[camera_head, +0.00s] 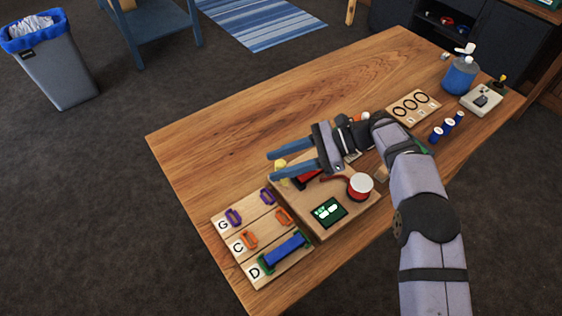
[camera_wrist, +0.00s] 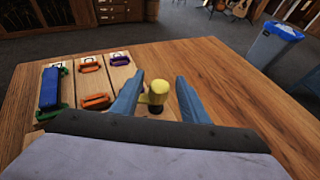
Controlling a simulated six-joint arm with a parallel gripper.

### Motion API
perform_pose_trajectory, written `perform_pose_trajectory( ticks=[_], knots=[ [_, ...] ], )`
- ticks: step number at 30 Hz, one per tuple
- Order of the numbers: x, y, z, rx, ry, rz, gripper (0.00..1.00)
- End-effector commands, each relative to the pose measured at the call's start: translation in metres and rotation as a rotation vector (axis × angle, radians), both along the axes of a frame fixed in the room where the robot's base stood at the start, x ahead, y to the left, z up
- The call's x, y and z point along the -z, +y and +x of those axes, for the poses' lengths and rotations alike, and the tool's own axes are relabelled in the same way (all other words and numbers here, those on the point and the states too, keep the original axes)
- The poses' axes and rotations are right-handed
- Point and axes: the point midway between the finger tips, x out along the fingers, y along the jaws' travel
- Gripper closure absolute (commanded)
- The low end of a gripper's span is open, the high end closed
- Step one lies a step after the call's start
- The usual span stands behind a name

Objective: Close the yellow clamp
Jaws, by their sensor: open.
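The yellow clamp (camera_head: 281,167) shows in small part at the left edge of a wooden box, mostly hidden by my fingers in the head view. In the wrist view the yellow clamp (camera_wrist: 158,91) has a round yellow knob with a dark lower part and a short bar to its left. My gripper (camera_head: 271,164) is open, its two blue fingers pointing left over the box. In the wrist view my gripper (camera_wrist: 160,77) has one finger on each side of the clamp, the left finger closer to it. I cannot tell whether either touches.
A board (camera_head: 262,231) marked G, C, D holds purple and orange pieces and a blue bar in green ends. A red-and-white spool (camera_head: 360,186) and dark screen (camera_head: 329,211) are on the box. A blue bottle (camera_head: 460,76) stands far right. The table's far left is clear.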

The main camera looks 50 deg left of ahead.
Motion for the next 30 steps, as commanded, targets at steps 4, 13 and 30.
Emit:
perform_pose_trajectory(
  ticks=[4, 13, 30],
  knots=[
    [0.0, -0.002, 0.004, 0.001, 0.0, 0.0, 0.59],
    [-0.013, -0.017, 0.034, 0.004, -0.003, 0.003, 0.59],
    [-0.028, -0.033, 0.06, 0.0, 0.0, 0.0, 0.59]
  ],
)
